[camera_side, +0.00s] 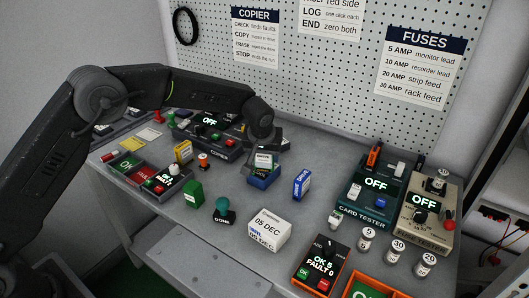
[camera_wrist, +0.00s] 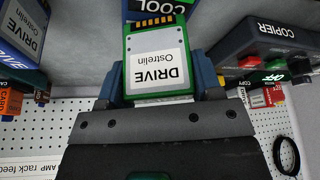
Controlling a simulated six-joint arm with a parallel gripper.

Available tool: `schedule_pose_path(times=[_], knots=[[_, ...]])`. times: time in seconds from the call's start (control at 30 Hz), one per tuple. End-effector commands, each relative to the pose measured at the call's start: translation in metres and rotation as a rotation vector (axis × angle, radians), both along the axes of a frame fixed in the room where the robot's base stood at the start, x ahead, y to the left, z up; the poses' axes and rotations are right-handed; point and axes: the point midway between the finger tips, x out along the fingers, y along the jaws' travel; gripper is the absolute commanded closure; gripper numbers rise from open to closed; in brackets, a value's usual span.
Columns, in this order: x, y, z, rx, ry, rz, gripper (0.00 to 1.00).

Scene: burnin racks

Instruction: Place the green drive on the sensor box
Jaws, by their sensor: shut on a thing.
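My gripper (camera_wrist: 160,82) is shut on the green drive (camera_wrist: 158,60), which has a white label reading "DRIVE Ostrelin" and gold contacts at its far end. In the side view the drive (camera_side: 264,158) is at my gripper (camera_side: 265,150), just above a small blue box (camera_side: 263,182). This blue box, with a display reading "COOL" in the wrist view (camera_wrist: 158,6), appears to be the sensor box. I cannot tell whether the drive touches it. My gripper and the drive hide part of the box.
A blue drive (camera_side: 302,184) stands upright right of the box. The copier (camera_side: 205,136) is behind left. The card tester (camera_side: 367,200) is at right.

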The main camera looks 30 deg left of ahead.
Motion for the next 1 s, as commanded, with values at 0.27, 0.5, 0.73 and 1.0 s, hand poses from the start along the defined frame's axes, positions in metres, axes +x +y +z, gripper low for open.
schedule_pose_path(times=[0.27,0.5,0.73,1.0], knots=[[0.0,0.0,-0.001,0.0,0.001,0.0,0.17],[0.0,0.0,0.0,0.0,0.0,0.0,0.15],[-0.006,-0.003,0.021,-0.001,-0.003,-0.001,0.15],[-0.027,-0.012,0.073,0.0,-0.001,0.0,0.15]])
